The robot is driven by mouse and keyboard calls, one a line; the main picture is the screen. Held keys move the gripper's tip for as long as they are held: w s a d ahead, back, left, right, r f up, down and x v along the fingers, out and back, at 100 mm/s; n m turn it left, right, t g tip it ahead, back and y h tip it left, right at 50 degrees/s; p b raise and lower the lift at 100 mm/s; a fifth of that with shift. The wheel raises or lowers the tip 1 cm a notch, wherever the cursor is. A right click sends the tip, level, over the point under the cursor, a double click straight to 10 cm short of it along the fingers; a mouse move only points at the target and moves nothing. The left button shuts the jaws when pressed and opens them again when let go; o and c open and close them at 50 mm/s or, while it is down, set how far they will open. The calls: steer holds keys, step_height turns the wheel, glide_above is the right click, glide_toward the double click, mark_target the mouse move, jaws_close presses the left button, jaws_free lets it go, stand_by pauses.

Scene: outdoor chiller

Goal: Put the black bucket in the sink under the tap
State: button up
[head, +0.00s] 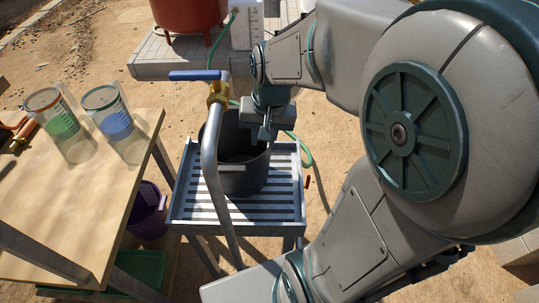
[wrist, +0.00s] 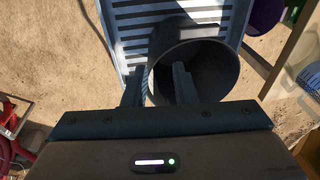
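The black bucket (head: 240,178) appears upright in the slatted metal sink (head: 285,212), behind the tap's curved pipe (head: 212,150) in the head view. The tap has a blue lever (head: 195,75) and a brass body. My gripper (head: 265,133) is at the bucket's rim. In the wrist view my gripper's fingers (wrist: 158,85) are spread apart, one outside the bucket (wrist: 222,68) and one over its opening, with the rim between them. Neither finger is clearly pressed on the wall. The sink's slats (wrist: 135,25) show beside the bucket. The bucket's base is partly hidden.
A wooden table (head: 85,185) on the left holds two clear cups, one with a green band (head: 62,125) and one with a blue band (head: 117,125). A purple bucket (head: 147,210) stands beneath. A green hose (head: 303,150) runs behind the sink.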

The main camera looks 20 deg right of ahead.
steer(key=s+a+r+n+t, duration=0.1)
steer(key=s+a+r+n, duration=0.1)
steer(key=s, duration=0.6)
steer(key=shift+s+r+n+h, duration=0.3)
steer(key=shift+r+n, duration=0.15)
steer(key=shift+n, duration=0.75)
